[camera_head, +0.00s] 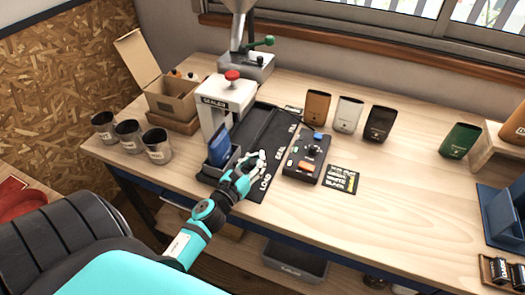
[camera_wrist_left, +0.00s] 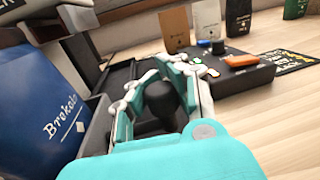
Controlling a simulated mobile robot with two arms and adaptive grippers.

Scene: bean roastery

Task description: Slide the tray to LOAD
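The dark grey tray (camera_head: 211,171) sits at the front end of the black track (camera_head: 272,137), in front of the white sealer (camera_head: 228,94). A blue bag (camera_head: 219,148) stands upright in it; the bag fills the left of the left wrist view (camera_wrist_left: 42,112). The LOAD label (camera_head: 265,183) is on the track's right edge near the front, roughly level with the tray. My left gripper (camera_head: 254,163) is at the tray's right side. In the left wrist view its fingers close around a black knob (camera_wrist_left: 162,100), which the hand hides from the head view. My right gripper is not in view.
A control box (camera_head: 307,154) with an orange button stands right of the track. Several cups (camera_head: 129,136) and an open carton (camera_head: 170,94) are at the left. Upright pouches (camera_head: 348,114) stand at the back. The table's front right is largely clear.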

